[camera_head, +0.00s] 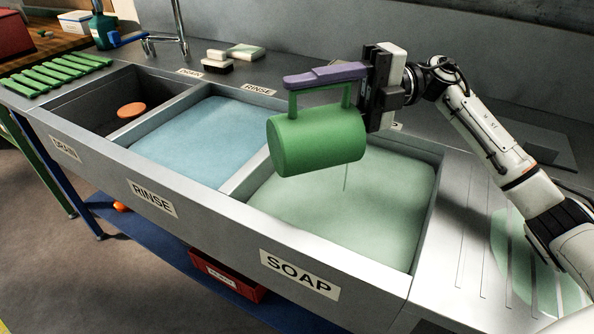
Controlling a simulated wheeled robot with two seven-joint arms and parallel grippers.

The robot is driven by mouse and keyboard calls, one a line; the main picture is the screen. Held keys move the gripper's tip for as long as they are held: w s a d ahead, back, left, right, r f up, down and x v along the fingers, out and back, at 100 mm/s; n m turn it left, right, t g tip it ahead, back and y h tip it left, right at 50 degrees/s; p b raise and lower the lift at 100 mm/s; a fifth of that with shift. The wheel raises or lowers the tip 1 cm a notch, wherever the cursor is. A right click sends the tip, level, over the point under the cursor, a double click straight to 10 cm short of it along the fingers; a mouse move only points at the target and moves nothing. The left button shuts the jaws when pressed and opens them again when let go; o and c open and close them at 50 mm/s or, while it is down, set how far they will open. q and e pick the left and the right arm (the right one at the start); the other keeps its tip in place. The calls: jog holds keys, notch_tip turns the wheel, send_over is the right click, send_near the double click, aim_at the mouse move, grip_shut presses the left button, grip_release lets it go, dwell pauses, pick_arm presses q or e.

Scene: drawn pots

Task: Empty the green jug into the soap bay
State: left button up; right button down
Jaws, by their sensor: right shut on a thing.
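The green jug (316,140) hangs in the air on its side above the left part of the soap bay, its purple-topped handle (325,75) uppermost. My right gripper (368,84) is shut on the jug at the right end of the handle. The jug's mouth is not clearly seen. A thin line, like a trickle, drops from under its right end toward the soap bay (400,240). The bay holds pale green liquid and has a SOAP label (299,274) on its front. My left gripper is not in view.
The rinse bay (190,145) with blue water lies left of the soap bay, behind a low divider. The drain bay (95,105) farther left holds an orange disc (131,110). A tap (181,30) and soap bars (217,62) stand behind. A pale round patch (525,255) is at right.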

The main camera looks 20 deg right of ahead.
aim_at(280, 120)
dwell(0.6)
